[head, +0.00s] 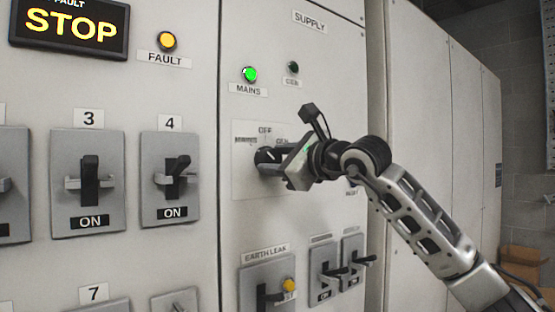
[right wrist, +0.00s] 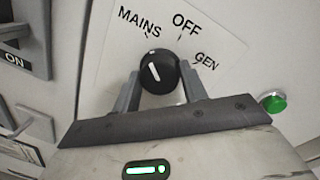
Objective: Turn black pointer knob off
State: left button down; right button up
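The black pointer knob (right wrist: 158,72) sits on a pale plate (right wrist: 100,60) marked MAINS, OFF and GEN. Its white line slants up and left, toward MAINS. In the head view the knob (head: 266,156) is partly hidden by my right gripper (head: 267,170), which reaches in from the right. In the right wrist view the gripper's two fingers (right wrist: 158,90) stand apart, one on each side of the knob. A narrow gap seems to show at the sides; firm contact is not visible. My left gripper is not in view.
Breaker switches 3 (head: 90,180) and 4 (head: 177,170) stand left of the knob. An earth leak switch (head: 265,290) and small levers (head: 325,272) sit below. The MAINS lamp (head: 250,74) glows green above. A green button (right wrist: 273,103) is right of the gripper.

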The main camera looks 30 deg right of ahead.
pick_arm(q)
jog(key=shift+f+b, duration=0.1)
jog(key=shift+b, duration=0.25)
pick_arm(e)
jog(key=shift+f+m, duration=0.1)
jog(key=shift+m, duration=0.2)
jog(key=m+b, duration=0.2)
jog(key=m, duration=0.1)
jog(key=shift+f, duration=0.1)
jog(key=m+b, duration=0.1)
jog(key=m, duration=0.2)
jog(key=shift+t, duration=0.3)
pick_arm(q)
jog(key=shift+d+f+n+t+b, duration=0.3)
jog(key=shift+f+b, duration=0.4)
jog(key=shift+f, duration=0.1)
pick_arm(e)
jog(key=shift+m, duration=1.7)
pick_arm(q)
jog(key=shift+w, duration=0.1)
pick_arm(e)
jog(key=o, duration=1)
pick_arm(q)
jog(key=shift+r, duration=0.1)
